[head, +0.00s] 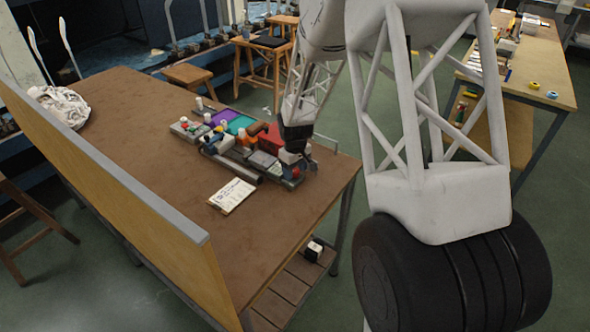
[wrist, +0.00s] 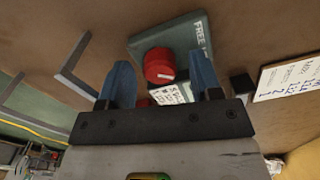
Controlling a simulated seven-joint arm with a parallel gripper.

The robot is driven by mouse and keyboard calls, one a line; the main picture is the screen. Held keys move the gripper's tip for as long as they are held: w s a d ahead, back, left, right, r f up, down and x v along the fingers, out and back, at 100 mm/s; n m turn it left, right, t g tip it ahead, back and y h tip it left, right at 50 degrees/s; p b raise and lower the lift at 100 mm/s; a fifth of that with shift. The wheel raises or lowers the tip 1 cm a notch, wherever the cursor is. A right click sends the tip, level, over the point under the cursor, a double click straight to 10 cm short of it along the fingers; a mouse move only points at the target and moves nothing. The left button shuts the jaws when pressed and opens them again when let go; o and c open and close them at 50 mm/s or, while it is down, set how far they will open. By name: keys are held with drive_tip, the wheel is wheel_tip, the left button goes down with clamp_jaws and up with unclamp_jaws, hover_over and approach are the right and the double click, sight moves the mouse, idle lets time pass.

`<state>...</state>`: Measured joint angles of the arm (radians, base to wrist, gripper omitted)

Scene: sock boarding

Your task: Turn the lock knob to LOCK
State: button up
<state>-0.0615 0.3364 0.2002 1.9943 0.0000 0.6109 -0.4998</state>
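The red round knob (wrist: 159,65) sits on a dark green plate (wrist: 182,38) in the wrist view. The plate carries the printed word FREE near its right edge. My gripper (wrist: 160,60) is open, its two blue fingers spread on either side of the knob in this view. I cannot tell whether either finger touches it. A printed white label (wrist: 170,93) shows between the fingers, partly hidden by the gripper body. In the head view my gripper (head: 293,157) is low over the right end of the device cluster on the brown table, and the knob is hard to make out there.
Several coloured blocks and devices, including a teal panel (head: 239,124), stand left of my gripper. A written sheet (head: 232,195) lies in front of them. A grey bracket (wrist: 75,66) stands left of the fingers. The brown table (head: 150,150) is clear toward the left.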

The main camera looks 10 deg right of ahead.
drive_tip(key=c, duration=0.9)
drive_tip(key=shift+m, duration=0.7)
drive_tip(key=o, duration=0.9)
drive_tip(key=shift+n, duration=0.5)
